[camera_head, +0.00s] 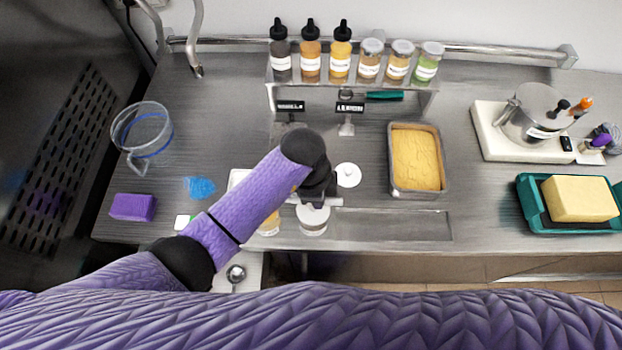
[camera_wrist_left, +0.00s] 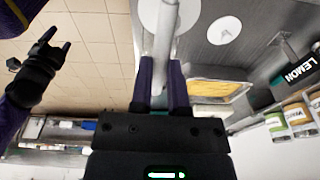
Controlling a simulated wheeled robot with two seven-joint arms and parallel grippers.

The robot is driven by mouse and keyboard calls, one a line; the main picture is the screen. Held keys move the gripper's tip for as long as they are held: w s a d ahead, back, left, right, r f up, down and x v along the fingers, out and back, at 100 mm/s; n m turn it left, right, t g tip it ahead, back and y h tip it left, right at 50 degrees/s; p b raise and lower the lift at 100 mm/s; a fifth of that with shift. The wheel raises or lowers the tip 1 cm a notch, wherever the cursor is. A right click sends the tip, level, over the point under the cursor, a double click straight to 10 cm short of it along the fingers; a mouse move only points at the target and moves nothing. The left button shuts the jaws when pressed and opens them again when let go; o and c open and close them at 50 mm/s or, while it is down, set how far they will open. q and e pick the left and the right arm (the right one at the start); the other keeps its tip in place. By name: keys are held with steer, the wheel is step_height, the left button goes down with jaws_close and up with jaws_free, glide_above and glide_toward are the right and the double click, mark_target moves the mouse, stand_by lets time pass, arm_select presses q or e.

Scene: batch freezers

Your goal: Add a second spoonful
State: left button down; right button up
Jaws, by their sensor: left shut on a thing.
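My left gripper (camera_head: 316,196) is over the counter's front middle, above a small white jar (camera_head: 313,219). In the left wrist view its fingers (camera_wrist_left: 162,90) are shut on a slim grey handle (camera_wrist_left: 162,55), apparently a spoon's. The handle runs toward the white jar (camera_wrist_left: 157,14); its far end is hidden, so I cannot tell whether it is inside. A white round lid (camera_head: 348,175) lies just behind the jar. A metal pan of yellow ice cream (camera_head: 416,160) stands to the right. My right gripper (camera_wrist_left: 52,48) shows only in the left wrist view, empty, its fingers apart.
A shelf of bottles and jars (camera_head: 355,66) stands at the back. A clear pitcher (camera_head: 142,133), purple sponge (camera_head: 132,207) and blue patch (camera_head: 200,187) are left. A green tray (camera_head: 530,205) with a yellow sponge (camera_head: 580,199) is right. A metal scoop (camera_head: 235,273) lies front left.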

arm_select(q)
step_height(320, 180, down, 2)
steer(key=shift+b, duration=0.55)
steer(key=shift+a+r+h+p, duration=0.25)
steer(key=shift+r+h+p, duration=0.45)
steer(key=shift+r, duration=0.3)
steer(key=a+r+h, duration=0.1)
steer(key=a+r+h+b, duration=0.1)
steer(key=h, duration=0.1)
steer(key=shift+w+r, duration=0.1)
steer(key=shift+r, duration=0.25)
steer(key=a+r+h, duration=0.1)
steer(key=a+r+h+p, duration=0.1)
steer(key=h, duration=0.1)
steer(key=shift+w+a+r+g, duration=0.15)
steer(key=shift+a+r+g, duration=0.15)
steer(key=shift+a, duration=0.1)
steer(key=a+h+b, duration=0.1)
steer(key=a+h, duration=0.1)
steer(key=a+r+h+b, duration=0.1)
steer(key=a+h, duration=0.1)
steer(key=shift+w, duration=0.2)
steer(key=shift+a+r+h+b, duration=0.45)
steer(key=shift+a+h, duration=0.25)
steer(key=shift+h, duration=0.2)
arm_select(e)
step_height(320, 180, down, 4)
steer(key=shift+d+r, duration=0.1)
steer(key=shift+r, duration=0.15)
steer(key=shift+d, duration=0.1)
